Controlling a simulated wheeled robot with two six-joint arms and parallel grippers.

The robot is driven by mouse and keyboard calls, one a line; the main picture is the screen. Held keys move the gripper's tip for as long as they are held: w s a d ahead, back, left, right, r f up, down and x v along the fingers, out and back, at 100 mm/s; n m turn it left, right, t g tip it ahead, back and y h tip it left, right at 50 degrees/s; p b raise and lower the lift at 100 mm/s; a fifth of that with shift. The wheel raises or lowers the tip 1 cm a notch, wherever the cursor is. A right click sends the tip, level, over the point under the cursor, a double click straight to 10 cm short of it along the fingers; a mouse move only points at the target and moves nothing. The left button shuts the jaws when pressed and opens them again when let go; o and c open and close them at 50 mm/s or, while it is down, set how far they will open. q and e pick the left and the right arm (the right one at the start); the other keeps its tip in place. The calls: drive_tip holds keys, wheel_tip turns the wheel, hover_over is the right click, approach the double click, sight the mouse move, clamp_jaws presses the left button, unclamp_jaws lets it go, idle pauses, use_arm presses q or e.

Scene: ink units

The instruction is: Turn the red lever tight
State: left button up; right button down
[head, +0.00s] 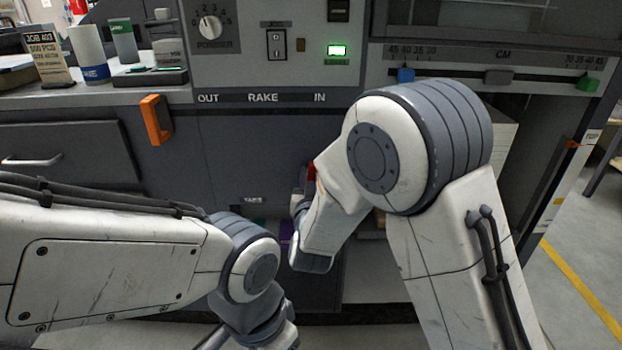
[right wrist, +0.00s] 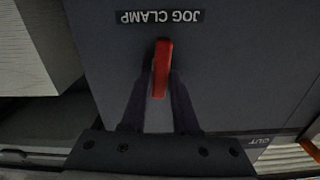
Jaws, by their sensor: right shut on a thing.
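The red lever (right wrist: 161,68) stands out from a dark panel under an upside-down JOG CLAMP label in the right wrist view. It lies nearly along the picture's vertical there. My right gripper (right wrist: 161,82) is shut on it, one dark finger on each side. In the head view only a small red part of the lever (head: 311,170) shows beside my right wrist; my arm hides the rest. My left arm reaches in from the left and bends down at the bottom; its fingers are out of view.
An orange handle (head: 155,120) sticks out of the panel at upper left, near the OUT and RAKE lettering. A counter (head: 140,98) with cups and a job card stands at far left. A ruler scale with blue (head: 405,75) and green (head: 588,83) sliders is at upper right.

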drive_tip(key=shift+s+d+f+m+b, duration=0.15)
drive_tip(key=shift+f+m+b, duration=0.1)
drive_tip(key=shift+m+b, duration=2.45)
drive_tip(key=shift+w+d+f+m+b, duration=0.1)
drive_tip(key=shift+d+f+m+b, duration=0.1)
drive_tip(key=shift+m+b, duration=2.55)
drive_tip(key=shift+s+d+f+m+b, duration=0.1)
drive_tip(key=shift+f+m+b, duration=0.15)
drive_tip(key=shift+m+b, duration=2.45)
drive_tip(key=shift+m, duration=0.35)
drive_tip(key=c, duration=0.8)
unclamp_jaws()
drive_tip(key=shift+o, duration=0.2)
drive_tip(key=shift+r, duration=0.1)
drive_tip(key=shift+p, duration=0.3)
